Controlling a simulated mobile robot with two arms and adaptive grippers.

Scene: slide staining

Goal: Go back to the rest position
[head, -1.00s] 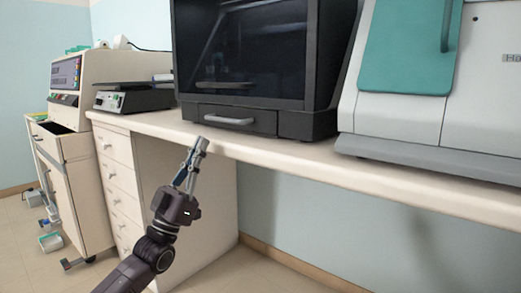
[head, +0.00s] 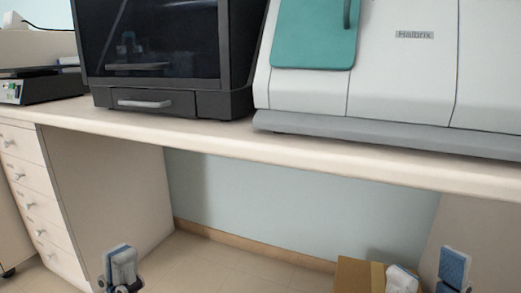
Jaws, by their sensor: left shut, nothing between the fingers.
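My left gripper (head: 122,267) shows at the bottom left of the head view, low in front of the bench. Its fingers point up and are together, with nothing between them. My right gripper (head: 428,274) shows at the bottom right. Its two fingertips stand well apart, and I see nothing held between them. The lower parts of both grippers are cut off by the picture's bottom edge.
The bench (head: 290,148) runs across the view with a dark glass-fronted cabinet (head: 165,45) and a white machine with a teal door (head: 312,35) on it. Drawers (head: 28,172) stand at left. A cardboard box (head: 357,275) is low at right. The floor between the grippers is mostly clear.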

